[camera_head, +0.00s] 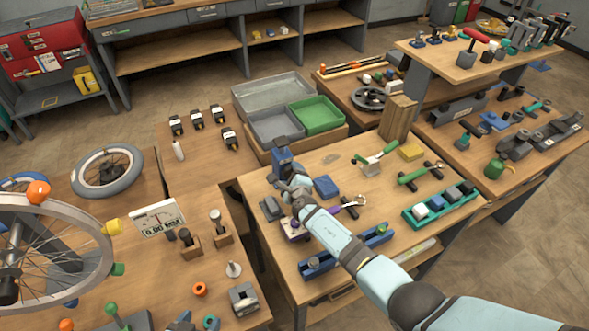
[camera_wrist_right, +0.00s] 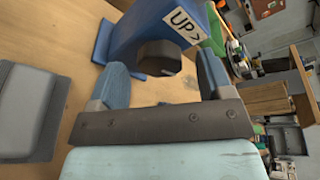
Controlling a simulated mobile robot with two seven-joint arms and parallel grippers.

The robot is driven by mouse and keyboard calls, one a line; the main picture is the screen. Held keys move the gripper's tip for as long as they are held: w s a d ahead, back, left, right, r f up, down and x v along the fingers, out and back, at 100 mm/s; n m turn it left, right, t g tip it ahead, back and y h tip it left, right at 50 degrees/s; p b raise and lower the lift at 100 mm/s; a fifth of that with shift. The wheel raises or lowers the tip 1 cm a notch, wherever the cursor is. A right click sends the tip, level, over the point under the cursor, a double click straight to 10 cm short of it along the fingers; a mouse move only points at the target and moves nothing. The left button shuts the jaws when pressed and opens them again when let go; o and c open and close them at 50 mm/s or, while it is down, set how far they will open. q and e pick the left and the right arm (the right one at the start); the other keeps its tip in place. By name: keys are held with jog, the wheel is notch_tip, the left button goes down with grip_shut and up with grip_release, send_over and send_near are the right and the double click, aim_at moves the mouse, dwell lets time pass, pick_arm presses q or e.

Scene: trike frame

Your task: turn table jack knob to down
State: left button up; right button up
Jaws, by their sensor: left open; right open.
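The table jack (camera_head: 283,160) is a blue upright block on the middle workbench in the head view. In the right wrist view the jack (camera_wrist_right: 140,28) fills the top, with a white label reading "UP>" and a dark round knob (camera_wrist_right: 158,57) on its near face. My right gripper (camera_head: 287,183) reaches in from the right, close in front of the jack. In the wrist view its two blue fingers (camera_wrist_right: 163,78) are open, one on each side of the knob; I cannot tell whether they touch it. My left gripper is not in view.
A grey block (camera_head: 271,208) and a blue block (camera_head: 326,187) sit beside my right gripper. A blue rail (camera_head: 345,252) and a green socket tray (camera_head: 441,206) lie on the same bench. Grey bins (camera_head: 275,124) and a green bin (camera_head: 317,115) stand behind the jack.

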pick_arm(q)
jog(key=shift+w+d, duration=0.2)
jog(key=shift+w, duration=0.25)
pick_arm(e)
jog(key=shift+w+a, duration=0.1)
jog(key=shift+w, duration=0.25)
pick_arm(q)
jog(key=shift+s, duration=0.1)
jog(key=shift+f, duration=0.1)
pick_arm(e)
jog(key=shift+c, duration=0.9)
jog(key=c, duration=0.7)
jog(key=shift+s+n+t+h, duration=0.1)
jog(key=shift+n+t+h, duration=0.25)
jog(key=shift+n, duration=0.85)
jog(key=shift+c, duration=0.2)
jog(key=o, duration=0.9)
